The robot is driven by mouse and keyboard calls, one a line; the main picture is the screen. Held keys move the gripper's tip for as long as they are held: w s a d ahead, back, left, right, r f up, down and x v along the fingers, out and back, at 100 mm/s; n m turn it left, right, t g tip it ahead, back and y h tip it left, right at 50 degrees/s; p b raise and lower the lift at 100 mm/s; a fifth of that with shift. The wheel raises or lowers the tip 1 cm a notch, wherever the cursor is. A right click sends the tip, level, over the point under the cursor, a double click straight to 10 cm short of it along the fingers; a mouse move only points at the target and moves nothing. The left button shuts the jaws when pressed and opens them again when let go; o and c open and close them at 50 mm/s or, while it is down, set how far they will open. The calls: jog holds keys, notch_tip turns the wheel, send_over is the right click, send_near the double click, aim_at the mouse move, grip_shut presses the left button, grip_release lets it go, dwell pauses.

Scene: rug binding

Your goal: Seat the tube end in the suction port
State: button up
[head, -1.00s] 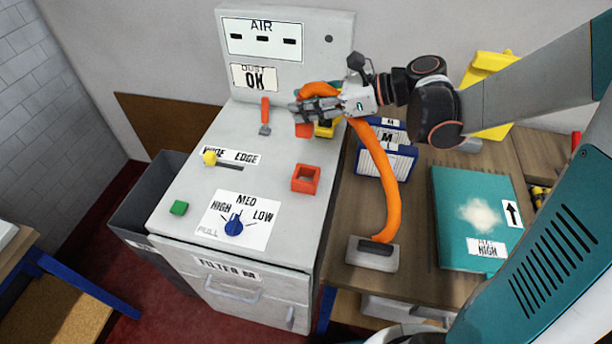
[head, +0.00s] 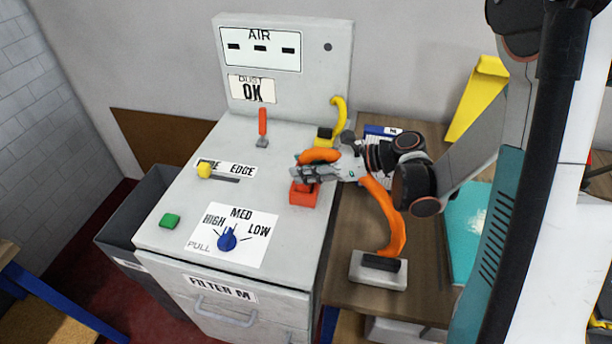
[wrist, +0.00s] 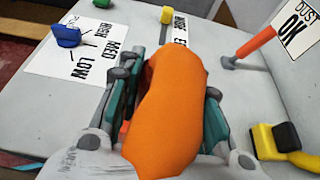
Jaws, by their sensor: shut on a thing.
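The suction port (head: 304,198) is a square red-orange socket on top of the grey machine. My gripper (head: 312,173) is directly over it, shut on the orange tube (head: 388,222) near its end. The tube end points down at the port's opening; whether it is inside or just above, I cannot tell. The tube arches over my gripper and down to a grey block (head: 378,270) on the wooden table. In the wrist view the tube (wrist: 165,115) fills the space between the fingers (wrist: 168,75) and hides most of the port.
An orange lever (head: 262,122) and a yellow hooked handle (head: 340,112) stand behind. A yellow slider knob (head: 205,170), green button (head: 170,220) and blue dial (head: 228,239) are to the left. A teal case (head: 466,228) lies on the table at right.

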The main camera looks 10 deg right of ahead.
jog(key=shift+f, duration=1)
jog(key=shift+f+b, duration=0.2)
jog(key=shift+b, duration=0.2)
jog(key=o, duration=1.1)
jog(key=shift+r, duration=0.1)
jog(key=shift+o, duration=0.2)
jog(key=shift+r, duration=0.1)
jog(key=shift+d+r+p, duration=0.15)
jog(key=shift+d+p, duration=0.1)
jog(key=shift+p, duration=0.1)
jog(key=p+v, duration=0.3)
jog(key=v, duration=0.8)
jog(key=shift+s+d, duration=0.15)
jog(key=shift+s, duration=0.05)
